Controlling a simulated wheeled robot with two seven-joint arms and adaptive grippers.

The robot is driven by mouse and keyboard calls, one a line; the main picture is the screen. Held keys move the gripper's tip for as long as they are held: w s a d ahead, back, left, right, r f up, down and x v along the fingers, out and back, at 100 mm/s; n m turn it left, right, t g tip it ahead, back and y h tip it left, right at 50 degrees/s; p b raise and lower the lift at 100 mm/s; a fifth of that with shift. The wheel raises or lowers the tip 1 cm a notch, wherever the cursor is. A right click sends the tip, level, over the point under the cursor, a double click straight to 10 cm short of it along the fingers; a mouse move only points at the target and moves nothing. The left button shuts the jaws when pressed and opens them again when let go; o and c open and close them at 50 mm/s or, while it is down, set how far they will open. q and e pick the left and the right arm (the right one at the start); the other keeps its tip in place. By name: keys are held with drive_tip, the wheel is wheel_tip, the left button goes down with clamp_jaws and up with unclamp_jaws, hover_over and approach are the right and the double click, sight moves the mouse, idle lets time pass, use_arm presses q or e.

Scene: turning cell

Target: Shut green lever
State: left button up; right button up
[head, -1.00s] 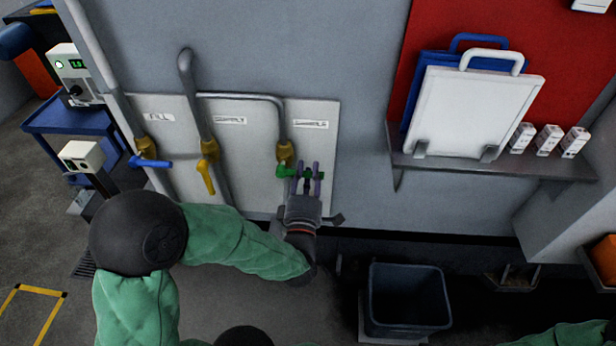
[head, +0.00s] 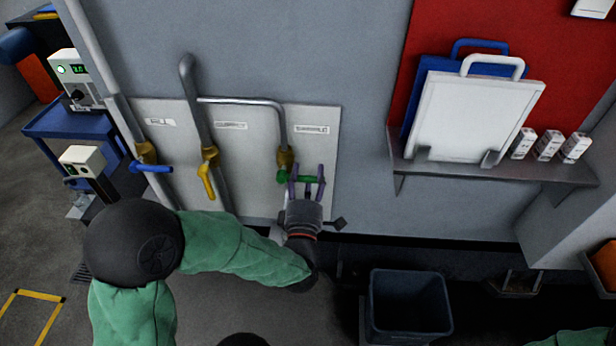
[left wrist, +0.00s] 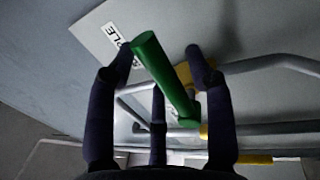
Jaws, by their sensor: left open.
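The green lever (head: 308,180) sits on the brass valve (head: 285,158) under the right-hand label on the wall panel. In the head view the lever points to the right from the valve. My left gripper (head: 307,174) is at the lever, its fingers pointing up at the wall. In the left wrist view the green lever (left wrist: 163,75) runs between the open fingers, its free end toward me; I cannot tell whether any finger touches it. My right gripper is not in view.
A yellow lever (head: 206,181) and a blue lever (head: 150,166) hang on valves to the left. A dark bin (head: 408,305) stands on the floor at the right. A shelf (head: 490,168) holds a white board (head: 475,115) and small boxes.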

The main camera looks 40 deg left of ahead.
use_arm(q)
drive_tip(key=shift+s, duration=0.1)
drive_tip(key=v, duration=0.7)
drive_tip(key=shift+d, duration=0.15)
idle(0.4)
